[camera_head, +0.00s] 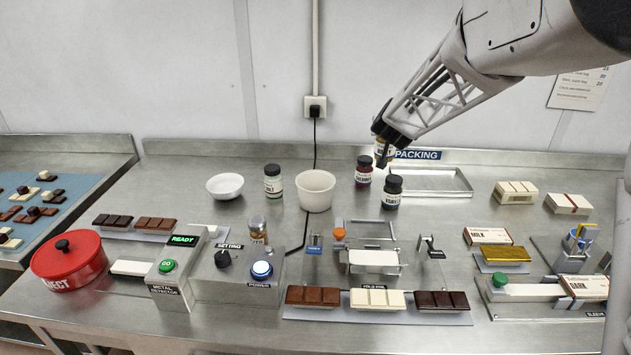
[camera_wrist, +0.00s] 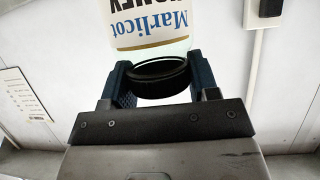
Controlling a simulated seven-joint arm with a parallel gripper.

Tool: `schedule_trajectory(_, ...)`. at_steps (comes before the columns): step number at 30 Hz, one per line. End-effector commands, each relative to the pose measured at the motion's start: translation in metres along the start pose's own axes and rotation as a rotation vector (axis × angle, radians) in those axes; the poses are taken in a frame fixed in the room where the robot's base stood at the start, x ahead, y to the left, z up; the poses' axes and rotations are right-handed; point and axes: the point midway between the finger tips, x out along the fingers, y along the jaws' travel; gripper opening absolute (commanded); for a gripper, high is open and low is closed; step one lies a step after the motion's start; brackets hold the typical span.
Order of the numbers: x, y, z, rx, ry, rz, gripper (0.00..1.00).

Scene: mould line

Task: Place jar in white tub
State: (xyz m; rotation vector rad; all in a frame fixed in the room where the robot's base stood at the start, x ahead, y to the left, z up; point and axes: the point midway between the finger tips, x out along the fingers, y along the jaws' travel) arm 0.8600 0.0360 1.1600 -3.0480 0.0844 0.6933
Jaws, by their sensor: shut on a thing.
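My gripper (camera_head: 383,146) is raised above the bench at the back, right of the white tub. In the wrist view my gripper (camera_wrist: 158,78) has its two blue fingers shut on the black lid of a jar (camera_wrist: 152,38). The jar's white label reads "Marlicot", with a partly cut-off word ending in "NEY". In the head view the held jar is mostly hidden by the gripper. The white tub (camera_head: 315,192) stands upright at the back middle of the bench, apart from the gripper. Its inside looks empty.
A green-labelled jar (camera_head: 273,181) and a white bowl (camera_head: 225,186) stand left of the tub. A dark red jar (camera_head: 363,171) and a dark jar (camera_head: 393,192) stand to its right. A metal tray (camera_head: 428,181) lies behind. Machines (camera_head: 225,272) fill the front.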

Motion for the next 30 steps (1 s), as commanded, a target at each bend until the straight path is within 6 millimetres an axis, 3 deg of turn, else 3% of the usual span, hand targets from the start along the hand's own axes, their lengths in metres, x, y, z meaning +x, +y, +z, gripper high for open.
schedule_trajectory(3,-0.002,-0.036,0.001,-0.017,0.0,-0.036,0.19)
schedule_trajectory(15,-0.015,-0.142,0.008,-0.067,-0.001,-0.141,0.19)
schedule_trajectory(22,-0.023,-0.178,0.012,-0.084,-0.001,-0.176,0.19)
schedule_trajectory(30,-0.028,-0.2,0.015,-0.095,-0.002,-0.198,0.19)
